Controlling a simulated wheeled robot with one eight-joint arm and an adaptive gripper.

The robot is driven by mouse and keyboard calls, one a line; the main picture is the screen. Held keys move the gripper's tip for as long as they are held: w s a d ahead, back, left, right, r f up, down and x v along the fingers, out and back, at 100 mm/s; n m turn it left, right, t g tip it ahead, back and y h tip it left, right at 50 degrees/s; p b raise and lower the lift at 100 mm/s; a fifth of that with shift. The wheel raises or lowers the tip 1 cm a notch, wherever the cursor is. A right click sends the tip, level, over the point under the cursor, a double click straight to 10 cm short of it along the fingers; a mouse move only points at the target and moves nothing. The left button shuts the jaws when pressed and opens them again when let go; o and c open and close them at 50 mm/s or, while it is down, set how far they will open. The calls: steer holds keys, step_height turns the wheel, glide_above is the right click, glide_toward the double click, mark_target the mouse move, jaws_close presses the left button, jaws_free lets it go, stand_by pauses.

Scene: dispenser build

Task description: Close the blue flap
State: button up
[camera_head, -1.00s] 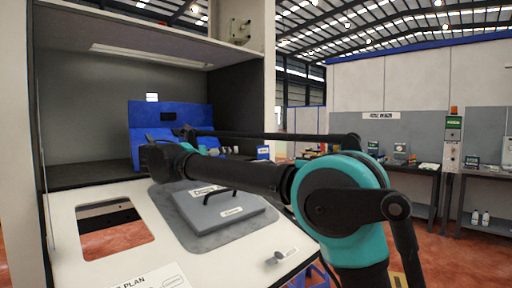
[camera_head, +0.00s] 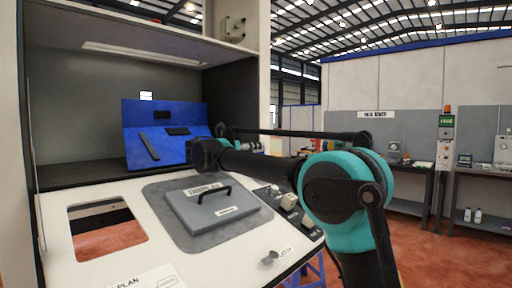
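A blue unit (camera_head: 177,153) stands inside the cabinet at the left. Its upper blue panel (camera_head: 190,113) is raised and leans back, with a dark slot in it. The lower blue face slopes forward and carries a dark bar (camera_head: 150,146) and a small dark patch. The blue flap appears to be the raised upper panel, though I cannot be sure. The end of my arm, with my gripper (camera_head: 222,133), is to the right of the blue unit, near its right edge. The fingers are too small and hidden by the arm to read, and contact cannot be told.
A grey lid (camera_head: 218,214) with a black handle lies on the white sloped worktop (camera_head: 90,264). A rectangular opening is at the worktop's left. Small switches (camera_head: 289,202) and a knob (camera_head: 270,258) are at its right. The cabinet walls and roof enclose the blue unit.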

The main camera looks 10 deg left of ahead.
steer(key=shift+x, duration=0.9)
